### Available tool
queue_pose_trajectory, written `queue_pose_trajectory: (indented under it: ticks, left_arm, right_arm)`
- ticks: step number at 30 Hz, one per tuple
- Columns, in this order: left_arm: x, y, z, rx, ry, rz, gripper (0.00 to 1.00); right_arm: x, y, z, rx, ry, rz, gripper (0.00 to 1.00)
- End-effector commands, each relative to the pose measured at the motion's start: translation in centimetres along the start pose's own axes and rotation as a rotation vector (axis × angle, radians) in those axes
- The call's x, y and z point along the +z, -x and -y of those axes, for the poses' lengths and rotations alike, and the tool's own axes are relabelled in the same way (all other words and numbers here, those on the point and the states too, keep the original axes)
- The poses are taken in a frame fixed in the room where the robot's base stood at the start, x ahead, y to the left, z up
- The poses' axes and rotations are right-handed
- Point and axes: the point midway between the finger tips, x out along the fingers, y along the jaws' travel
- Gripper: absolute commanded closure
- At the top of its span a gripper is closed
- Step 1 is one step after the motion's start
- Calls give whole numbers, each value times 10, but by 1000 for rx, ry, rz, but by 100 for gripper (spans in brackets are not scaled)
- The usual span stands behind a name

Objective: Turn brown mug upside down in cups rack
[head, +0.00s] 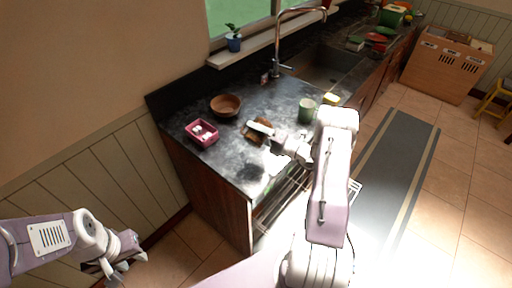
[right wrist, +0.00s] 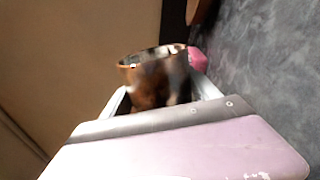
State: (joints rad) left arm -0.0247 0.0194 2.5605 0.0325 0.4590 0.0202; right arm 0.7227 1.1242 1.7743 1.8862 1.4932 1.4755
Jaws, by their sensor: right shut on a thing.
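The brown mug (right wrist: 158,80) sits between the two pale fingers of my right gripper (right wrist: 165,97) in the right wrist view, with its rim showing at the far end. In the head view my right gripper (head: 262,129) is shut on the brown mug (head: 257,137), over the dark counter; the gripper partly covers the mug. I cannot tell whether it touches the counter. A wire rack (head: 283,194) shows below the counter's front edge, partly hidden by my right arm. My left gripper (head: 121,265) is at the lower left, away from the counter, with its fingers apart and empty.
On the dark counter (head: 222,160) stand a brown bowl (head: 225,105), a pink box (head: 202,133) with small items and a green cup (head: 306,109). The sink (head: 325,66) and faucet (head: 279,42) are behind. The counter's near left corner is clear.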

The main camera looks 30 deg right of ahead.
Motion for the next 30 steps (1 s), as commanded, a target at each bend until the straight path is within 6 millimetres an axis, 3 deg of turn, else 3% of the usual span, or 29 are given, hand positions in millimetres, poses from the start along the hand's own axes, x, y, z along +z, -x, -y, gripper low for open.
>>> queue_pose_trajectory:
  ticks: [1,6,14,18,22,30]
  left_arm:
    - [-2,18,0,0,0,-1,64]
    - [-3,25,0,0,0,-1,64]
    - [-3,25,0,0,0,-1,64]
    - [-5,42,-1,0,0,-1,64]
    - [-5,46,-1,0,0,-1,64]
    - [-5,45,-1,0,0,-1,64]
  right_arm:
    - [4,0,-10,1,-93,1,66]
    - [2,0,-4,2,-318,1,66]
    - [2,0,-4,2,-352,1,66]
    - [3,0,-7,2,-615,0,66]
    - [2,0,-4,2,-815,0,66]
    - [1,0,-3,2,-856,0,66]
